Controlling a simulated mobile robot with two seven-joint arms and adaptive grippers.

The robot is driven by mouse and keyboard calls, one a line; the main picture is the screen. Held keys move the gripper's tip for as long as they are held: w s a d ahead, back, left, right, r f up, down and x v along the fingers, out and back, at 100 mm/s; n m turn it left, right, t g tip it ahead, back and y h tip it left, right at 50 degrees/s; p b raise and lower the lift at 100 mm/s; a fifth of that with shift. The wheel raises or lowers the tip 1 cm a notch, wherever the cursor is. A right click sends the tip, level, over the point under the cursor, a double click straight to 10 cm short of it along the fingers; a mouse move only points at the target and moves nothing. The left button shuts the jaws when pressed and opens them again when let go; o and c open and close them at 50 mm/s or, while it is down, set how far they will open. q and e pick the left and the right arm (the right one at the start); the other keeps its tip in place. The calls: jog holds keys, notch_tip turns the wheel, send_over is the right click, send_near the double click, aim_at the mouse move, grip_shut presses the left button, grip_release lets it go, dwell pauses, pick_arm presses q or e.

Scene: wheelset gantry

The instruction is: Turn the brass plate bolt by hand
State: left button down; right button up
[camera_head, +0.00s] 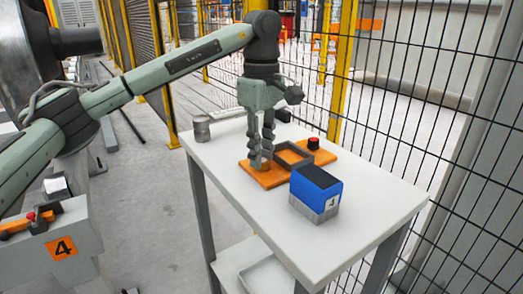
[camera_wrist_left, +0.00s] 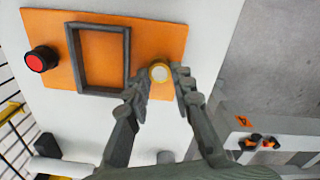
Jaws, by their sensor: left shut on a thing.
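The brass bolt (camera_wrist_left: 160,72) stands on the orange plate (camera_wrist_left: 160,32) on the white table, near the plate's end. In the wrist view it shows as a round brass ring with a pale centre, between the two fingertips. My left gripper (camera_head: 261,162) points down at the plate (camera_head: 262,180) and is shut on the bolt; the wrist view shows its fingertips (camera_wrist_left: 166,84) on either side of it. In the head view the fingers hide the bolt. My right gripper is in neither view.
A dark rectangular frame (camera_wrist_left: 73,60) and a red button (camera_wrist_left: 36,62) sit on the plate beside the bolt. A blue box marked 4 (camera_head: 328,183) stands near the table's front edge. A grey cylinder (camera_head: 202,130) is at the left corner. Wire fencing (camera_head: 420,120) runs behind the table.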

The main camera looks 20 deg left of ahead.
pick_arm(q)
jog(key=shift+w+r+m, duration=0.15)
jog(key=shift+r+m, duration=0.15)
jog(key=shift+m, duration=0.1)
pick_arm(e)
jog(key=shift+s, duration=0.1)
pick_arm(q)
jog(key=c, duration=1.7)
grip_release()
jog(key=shift+o, duration=0.6)
jog(key=shift+f, duration=0.1)
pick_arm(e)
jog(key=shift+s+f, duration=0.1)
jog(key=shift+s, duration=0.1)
pick_arm(q)
notch_tip(320, 180, up, 12)
